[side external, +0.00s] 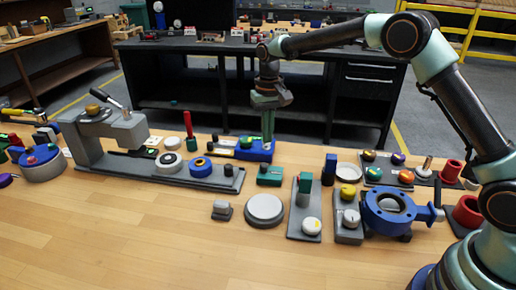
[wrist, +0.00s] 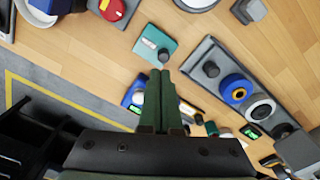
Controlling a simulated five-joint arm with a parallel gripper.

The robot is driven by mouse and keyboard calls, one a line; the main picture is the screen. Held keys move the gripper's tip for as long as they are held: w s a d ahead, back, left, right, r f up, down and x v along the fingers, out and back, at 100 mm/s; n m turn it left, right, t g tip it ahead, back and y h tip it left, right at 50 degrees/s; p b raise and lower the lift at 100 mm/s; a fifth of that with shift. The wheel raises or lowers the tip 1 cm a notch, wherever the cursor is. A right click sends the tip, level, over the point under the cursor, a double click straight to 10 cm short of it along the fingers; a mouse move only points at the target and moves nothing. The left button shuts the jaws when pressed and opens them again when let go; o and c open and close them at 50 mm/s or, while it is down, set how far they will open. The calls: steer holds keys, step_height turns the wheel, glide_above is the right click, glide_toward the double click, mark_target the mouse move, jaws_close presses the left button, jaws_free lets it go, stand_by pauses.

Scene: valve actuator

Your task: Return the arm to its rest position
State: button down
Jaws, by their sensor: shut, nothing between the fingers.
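My gripper (side external: 267,140) points down at the back of the bench, near the middle of the side external view. Its two green fingers lie together, with nothing between them. In the wrist view the shut fingers (wrist: 160,75) reach up from the bottom centre. The fingertips overlap a blue device (side external: 255,151) in the side external view; I cannot tell whether they touch it. A green block (side external: 269,178) sits just in front of them. It shows in the wrist view as a teal box (wrist: 156,44) with a dark knob, just beyond the fingertips. The blue valve (side external: 388,212) stands at the right.
A grey fixture plate (side external: 120,171) with a blue ring (side external: 200,166) lies at the left. A red-handled tool (side external: 189,130) stands upright behind it. A round grey disc (side external: 264,209) and several small switch boxes crowd the middle and right. The wooden bench's front (side external: 190,250) is clear.

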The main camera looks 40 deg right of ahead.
steer(key=s+d+r+n+t, duration=0.1)
steer(key=s+d+r+t, duration=0.2)
steer(key=s+r, duration=0.9)
steer(key=s+d+n+t, duration=0.2)
steer(key=s, duration=1)
steer(key=shift+s+t, duration=0.3)
